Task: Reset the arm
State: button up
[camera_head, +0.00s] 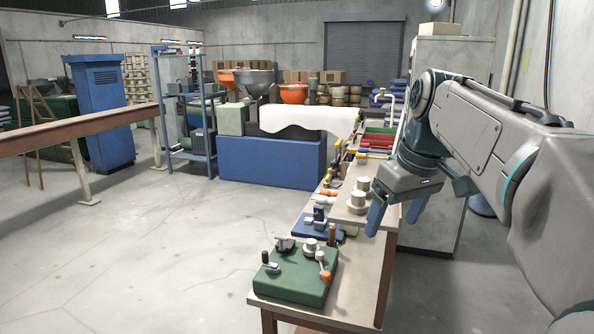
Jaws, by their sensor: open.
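My gripper (396,214) hangs at the end of my arm on the right side of the view, over the right part of the workbench (355,262). Its two blue fingers point down and are spread apart. Nothing shows between them. My arm reaches in from the right edge and bends down at the wrist. It hides part of the bench and the grey cabinet behind it. I cannot tell the exact height of the fingertips above the bench top.
A green fixture (293,280) with small knobs sits at the bench's near end. Pale stepped cylinders (357,198) stand left of my gripper. A tall grey cabinet (450,85) is behind my arm. A blue machine (265,160) stands farther back.

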jog(key=s+f+m, duration=0.2)
jog(key=s+f, duration=0.5)
jog(key=f, duration=0.3)
jog(key=s+a+f+m+h, duration=0.1)
jog(key=s+f+m, duration=0.2)
jog(key=s+f, duration=0.5)
notch_tip(320, 180, down, 3)
jog(key=shift+a+r+h, duration=0.15)
jog(key=shift+a+h, duration=0.15)
